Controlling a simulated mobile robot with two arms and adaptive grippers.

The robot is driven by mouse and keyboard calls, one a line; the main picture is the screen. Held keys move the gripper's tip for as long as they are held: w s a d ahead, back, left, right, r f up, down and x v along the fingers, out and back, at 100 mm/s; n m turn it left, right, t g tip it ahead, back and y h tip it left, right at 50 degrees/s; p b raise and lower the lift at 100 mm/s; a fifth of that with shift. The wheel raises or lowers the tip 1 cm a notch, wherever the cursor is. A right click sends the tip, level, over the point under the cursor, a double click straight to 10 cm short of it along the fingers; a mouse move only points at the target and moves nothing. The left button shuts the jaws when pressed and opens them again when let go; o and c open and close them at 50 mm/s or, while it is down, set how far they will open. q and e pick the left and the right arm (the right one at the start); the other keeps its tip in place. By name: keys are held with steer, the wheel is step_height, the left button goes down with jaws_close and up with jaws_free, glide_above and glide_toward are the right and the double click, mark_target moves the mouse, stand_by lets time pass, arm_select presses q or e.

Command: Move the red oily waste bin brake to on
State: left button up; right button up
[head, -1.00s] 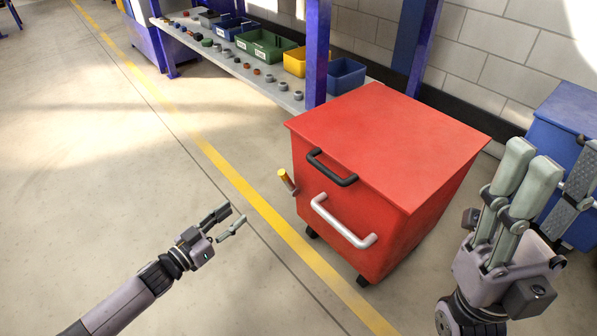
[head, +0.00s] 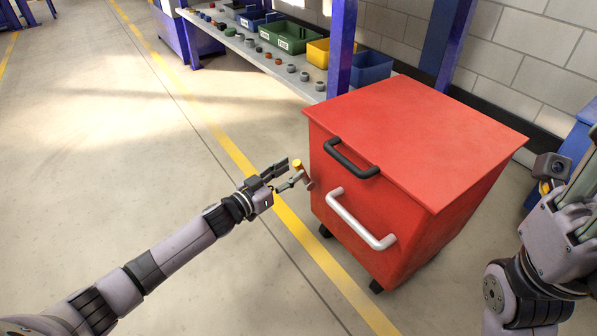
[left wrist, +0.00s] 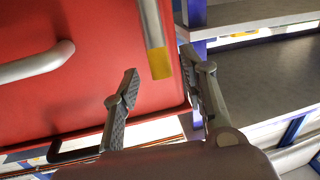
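The red oily waste bin (head: 420,150) stands right of centre in the head view, with a black handle on its lid edge and a white handle on its front. Its brake lever (head: 307,184) sticks out at the left, with a yellow tip (head: 299,165). My left gripper (head: 284,174) is open beside the lever. In the left wrist view the grey lever (left wrist: 154,25) and its yellow end lie between the spread fingers (left wrist: 165,92); I cannot tell whether they touch it. My right gripper (head: 568,225) is cut off at the right edge, its fingertips out of view.
A shelf (head: 285,80) with coloured bins and several small parts stands behind the red bin, with a blue post (head: 341,45) close to it. A blue bin is partly seen at the right edge. The floor to the left is clear.

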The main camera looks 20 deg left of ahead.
mark_target(299, 165)
arm_select(q)
steer(key=shift+b+x, duration=0.65)
steer(key=shift+x, duration=1.35)
jaws_close()
